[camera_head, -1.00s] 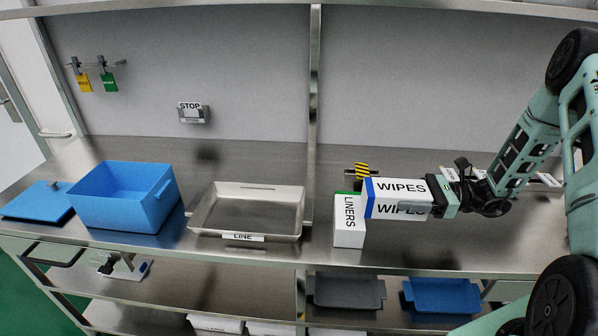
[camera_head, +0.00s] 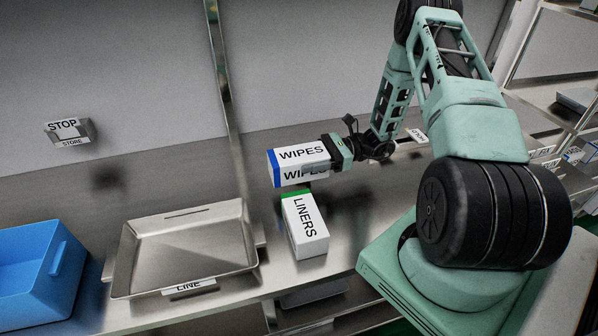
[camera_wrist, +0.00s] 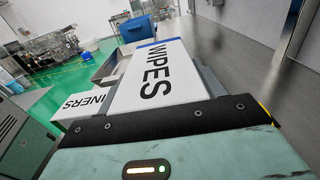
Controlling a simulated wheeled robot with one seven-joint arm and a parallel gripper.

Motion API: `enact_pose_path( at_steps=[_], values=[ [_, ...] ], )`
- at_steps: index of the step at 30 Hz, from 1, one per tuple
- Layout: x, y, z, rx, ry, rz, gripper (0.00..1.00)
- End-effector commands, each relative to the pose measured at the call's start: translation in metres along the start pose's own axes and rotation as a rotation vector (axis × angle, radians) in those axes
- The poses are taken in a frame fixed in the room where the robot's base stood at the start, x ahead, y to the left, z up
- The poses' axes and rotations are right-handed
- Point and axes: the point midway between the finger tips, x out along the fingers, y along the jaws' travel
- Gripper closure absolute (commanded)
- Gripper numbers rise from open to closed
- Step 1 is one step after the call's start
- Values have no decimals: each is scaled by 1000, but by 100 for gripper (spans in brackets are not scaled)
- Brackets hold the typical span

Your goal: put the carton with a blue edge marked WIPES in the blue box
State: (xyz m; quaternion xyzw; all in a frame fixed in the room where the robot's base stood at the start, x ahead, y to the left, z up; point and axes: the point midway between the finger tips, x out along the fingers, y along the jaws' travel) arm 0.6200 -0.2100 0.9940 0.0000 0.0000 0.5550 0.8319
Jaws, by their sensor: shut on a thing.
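The white WIPES carton (camera_head: 300,164) with a blue edge is held by my gripper (camera_head: 326,162), which is shut on it from the right. The carton is level above the counter, near the LINERS carton. In the wrist view the WIPES carton (camera_wrist: 155,78) reaches away from the gripper (camera_wrist: 165,118), its blue edge at the far end. The blue box (camera_head: 38,270) stands open on the counter at the far left, partly cut off by the picture edge. It appears to show small in the wrist view (camera_wrist: 136,29).
A white LINERS carton (camera_head: 306,228) with a green edge stands just below and in front of the held carton. A metal tray (camera_head: 128,262) marked LINE lies between it and the blue box.

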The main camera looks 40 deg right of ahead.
Motion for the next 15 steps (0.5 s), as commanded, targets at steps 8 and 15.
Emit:
enact_pose_path(
  at_steps=[8, 15],
  values=[
    [0, 0, -24, 1, -1, 1, 63],
    [1, 1, -54, 2, -2, 2, 63]
  ],
)
